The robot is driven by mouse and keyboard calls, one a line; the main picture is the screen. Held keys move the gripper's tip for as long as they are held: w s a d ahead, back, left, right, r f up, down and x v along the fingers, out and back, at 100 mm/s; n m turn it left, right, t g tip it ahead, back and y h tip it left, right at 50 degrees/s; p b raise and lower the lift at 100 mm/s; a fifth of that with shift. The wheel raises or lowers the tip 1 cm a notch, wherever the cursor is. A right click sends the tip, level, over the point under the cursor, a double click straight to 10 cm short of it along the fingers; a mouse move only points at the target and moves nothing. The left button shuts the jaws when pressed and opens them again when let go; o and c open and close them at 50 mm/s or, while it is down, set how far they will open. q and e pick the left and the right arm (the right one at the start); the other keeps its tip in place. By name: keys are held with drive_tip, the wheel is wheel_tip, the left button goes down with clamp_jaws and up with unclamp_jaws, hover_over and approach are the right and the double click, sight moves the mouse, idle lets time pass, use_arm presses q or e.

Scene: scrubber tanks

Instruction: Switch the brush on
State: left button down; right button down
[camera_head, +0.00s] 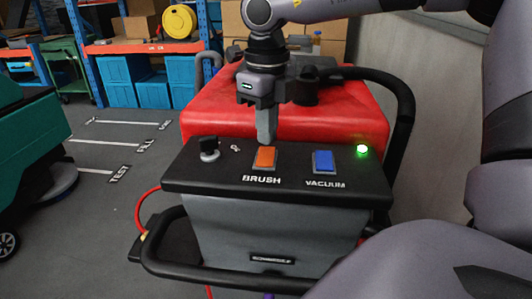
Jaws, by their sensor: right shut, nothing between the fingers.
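The orange brush switch (265,157) sits on the black control panel (200,181) of a red scrubber machine (215,112), above the label BRUSH. My right gripper (265,138) points down just above and behind this switch, its fingers shut and empty. The fingertips look very close to the switch's back edge; I cannot tell whether they touch it. A blue switch (324,161) labelled VACUUM is to the right. A green light (362,151) glows at the panel's right end. My left gripper is out of view.
A black knob (209,148) and a key-like part stand left of the brush switch. A black handle bar (401,115) curves around the machine. A teal machine (30,140) stands at the left on open grey floor. Shelves with blue bins (118,87) are behind.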

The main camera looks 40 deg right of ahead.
sight(267, 150)
drive_tip(key=shift+f+b, duration=0.85)
drive_tip(key=shift+f, duration=0.15)
idle(0.5)
drive_tip(key=shift+r+p, duration=2.55)
drive_tip(key=shift+r, duration=1.05)
drive_tip(key=shift+f, duration=0.1)
